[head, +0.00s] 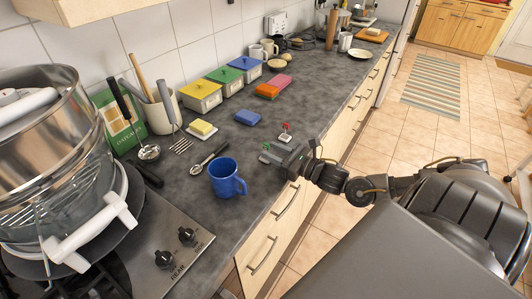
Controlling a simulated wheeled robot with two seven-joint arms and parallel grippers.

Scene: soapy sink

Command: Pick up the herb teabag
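My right gripper (272,154) reaches in from the right, low over the front part of the grey counter. A small green patch (266,146) shows at its fingertips; it may be the herb teabag or its tag, but it is too small to tell. Just beyond the gripper lies a small pale item with a red tag (286,127), which looks like another teabag. I cannot tell whether the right fingers are open or shut, as they are small and seen from above. My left gripper is not in view.
A blue mug (226,178) stands left of the gripper, with a spoon (209,158) beside it. Yellow (201,96), green (224,80) and blue (244,68) lidded boxes line the wall. A blue block (248,118) and a butter dish (202,131) lie nearer. The cooktop (160,235) is front left.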

